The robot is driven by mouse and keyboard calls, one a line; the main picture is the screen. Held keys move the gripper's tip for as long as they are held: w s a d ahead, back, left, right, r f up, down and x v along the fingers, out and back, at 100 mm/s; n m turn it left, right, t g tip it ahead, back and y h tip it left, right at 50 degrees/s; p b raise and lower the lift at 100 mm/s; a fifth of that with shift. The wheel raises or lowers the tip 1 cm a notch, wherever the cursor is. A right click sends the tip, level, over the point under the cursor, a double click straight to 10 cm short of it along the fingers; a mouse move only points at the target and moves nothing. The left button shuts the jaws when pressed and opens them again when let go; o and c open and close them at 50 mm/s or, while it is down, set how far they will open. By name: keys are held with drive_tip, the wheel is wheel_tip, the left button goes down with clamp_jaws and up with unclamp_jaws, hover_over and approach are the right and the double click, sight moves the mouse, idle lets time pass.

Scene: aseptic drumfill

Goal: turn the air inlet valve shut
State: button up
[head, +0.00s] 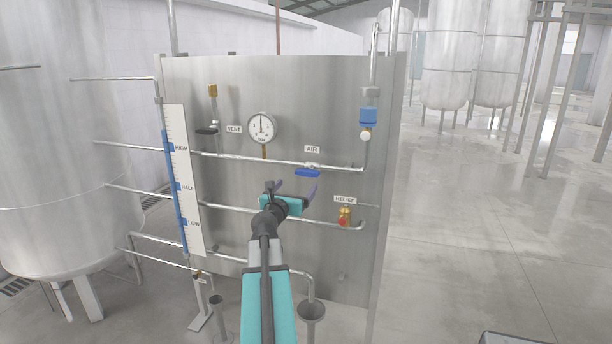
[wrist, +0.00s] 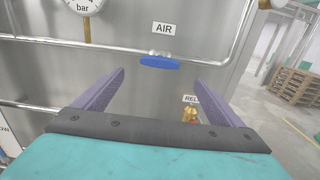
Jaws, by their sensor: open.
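The air inlet valve has a blue handle (head: 308,173) just under the AIR label (head: 312,149) on the steel panel. The handle lies roughly along its horizontal pipe. In the wrist view the blue handle (wrist: 160,62) is ahead, between and beyond the fingertips, with the AIR label (wrist: 163,28) above it. My gripper (head: 294,189) is below and slightly left of the handle in the head view, its jaws open and apart from it. In the wrist view both purple fingers of my gripper (wrist: 158,82) are spread wide with nothing between them.
A pressure gauge (head: 262,128) and a black vent handle (head: 206,131) are to the left. A brass relief valve (head: 345,216) with a red part is lower right. A blue-topped filter (head: 368,117) is upper right. Pipes cross the panel (head: 230,75). A level scale (head: 183,180) stands left.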

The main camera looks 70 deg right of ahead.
sight(306, 175)
drive_tip(key=shift+w+d+p, duration=0.2)
drive_tip(key=shift+d+p, duration=0.45)
drive_tip(key=shift+d, duration=2.35)
drive_tip(key=shift+w+d+p, duration=0.15)
drive_tip(key=shift+d+p, duration=0.5)
drive_tip(key=shift+d, duration=2.3)
drive_tip(key=c, duration=1.1)
drive_tip(key=shift+o, duration=0.2)
